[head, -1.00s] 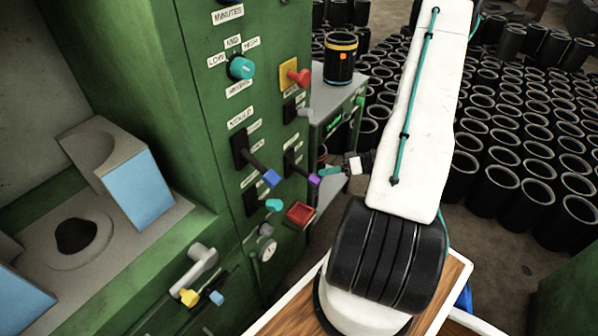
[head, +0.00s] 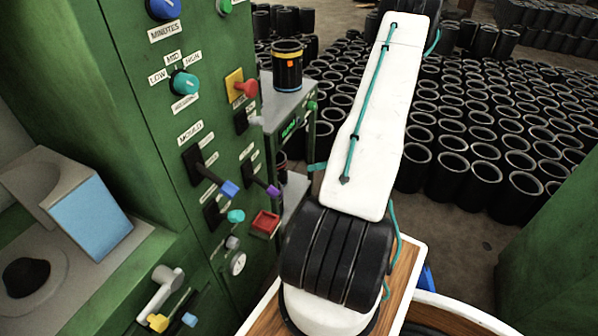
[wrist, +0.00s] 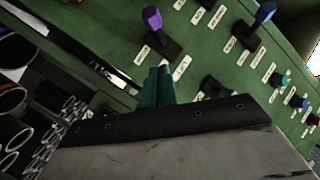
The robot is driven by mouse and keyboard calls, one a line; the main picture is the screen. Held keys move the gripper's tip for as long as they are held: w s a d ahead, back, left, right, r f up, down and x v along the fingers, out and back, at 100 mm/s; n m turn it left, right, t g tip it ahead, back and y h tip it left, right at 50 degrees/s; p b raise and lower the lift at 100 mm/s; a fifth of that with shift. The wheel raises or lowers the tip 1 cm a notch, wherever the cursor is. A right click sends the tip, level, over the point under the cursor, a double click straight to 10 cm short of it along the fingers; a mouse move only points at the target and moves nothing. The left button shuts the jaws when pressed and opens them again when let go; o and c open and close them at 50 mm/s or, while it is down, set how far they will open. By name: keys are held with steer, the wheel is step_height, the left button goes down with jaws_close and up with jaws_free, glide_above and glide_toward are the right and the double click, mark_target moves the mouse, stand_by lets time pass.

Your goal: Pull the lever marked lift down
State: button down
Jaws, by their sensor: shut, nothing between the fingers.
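Several levers stand on the green panel (head: 150,130), and their small labels are too blurred to read, so I cannot tell which one says lift. A purple-tipped lever (head: 273,190) slants down and right from its black slot plate; it also shows in the wrist view (wrist: 152,18). A blue-tipped lever (head: 229,188) is to its left, also in the wrist view (wrist: 265,12). A teal-tipped lever (head: 236,216) sits below. My gripper (wrist: 158,72) has teal fingers, shut and empty, apart from the purple tip.
Many black sleeves (head: 480,130) cover the floor behind my arm.

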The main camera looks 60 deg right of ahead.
steer(key=shift+f+v, duration=0.1)
steer(key=shift+v, duration=0.75)
steer(key=shift+f+v, duration=0.15)
steer(key=shift+v, duration=0.7)
